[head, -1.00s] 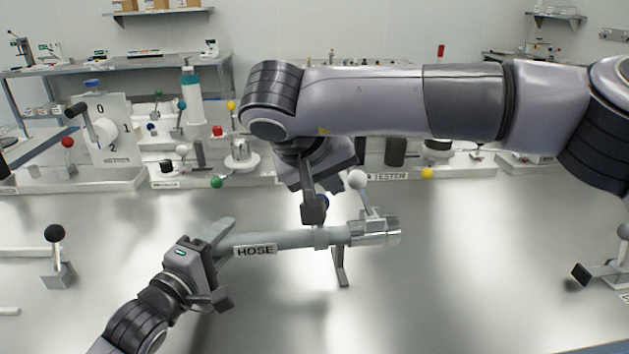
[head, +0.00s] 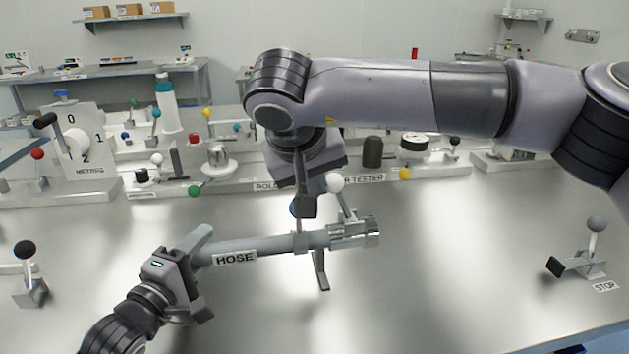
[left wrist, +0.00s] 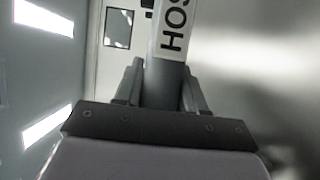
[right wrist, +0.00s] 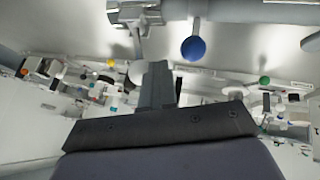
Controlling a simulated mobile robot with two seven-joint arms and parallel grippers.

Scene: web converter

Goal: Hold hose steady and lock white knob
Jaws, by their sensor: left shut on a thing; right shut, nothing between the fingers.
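The grey hose (head: 280,244) with its "HOSE" label lies across the middle, ending in a shiny metal coupling (head: 355,233). The white knob (head: 335,183) stands on a lever above the coupling. My left gripper (head: 196,257) is shut on the hose's left part; the hose also shows between its fingers in the left wrist view (left wrist: 172,50). My right gripper (head: 306,208) is shut and empty, pointing down just left of the white knob. In the right wrist view the white knob (right wrist: 137,73) is partly hidden behind the fingers; I cannot tell whether they touch.
A blue knob (right wrist: 193,48) sits by the hose, mostly hidden behind my right gripper in the head view. Testers line the back; the table's right middle is clear.

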